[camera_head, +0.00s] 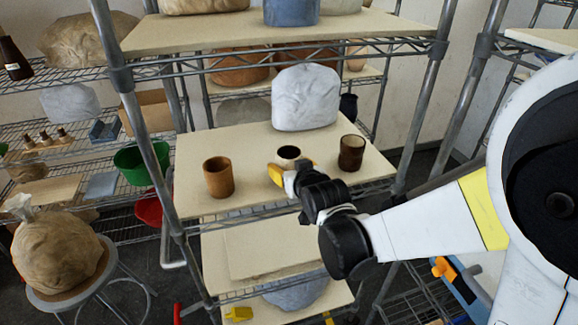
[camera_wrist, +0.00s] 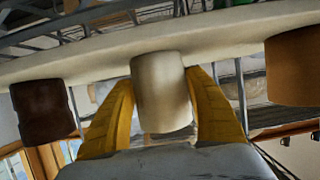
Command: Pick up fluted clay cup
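Three cups stand on the middle shelf board. An orange-brown cup (camera_head: 218,178) is at the left, a pale cream cup (camera_head: 288,153) in the middle and a dark brown cup (camera_head: 351,153) at the right. I cannot make out fluting on any of them. My gripper (camera_head: 290,170) is at the pale cup. The wrist view is upside down; there the yellow fingers of my gripper (camera_wrist: 161,85) flank the pale cup (camera_wrist: 161,95), one close on each side. Contact with its wall cannot be made out. The cup appears to stand on the board.
The dark cup (camera_wrist: 44,110) and the orange-brown cup (camera_wrist: 296,66) stand on either side of my fingers with gaps. A large whitish wrapped block (camera_head: 305,97) stands behind the cups. Metal posts (camera_head: 150,150) frame the shelf, with another board (camera_head: 270,35) above.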

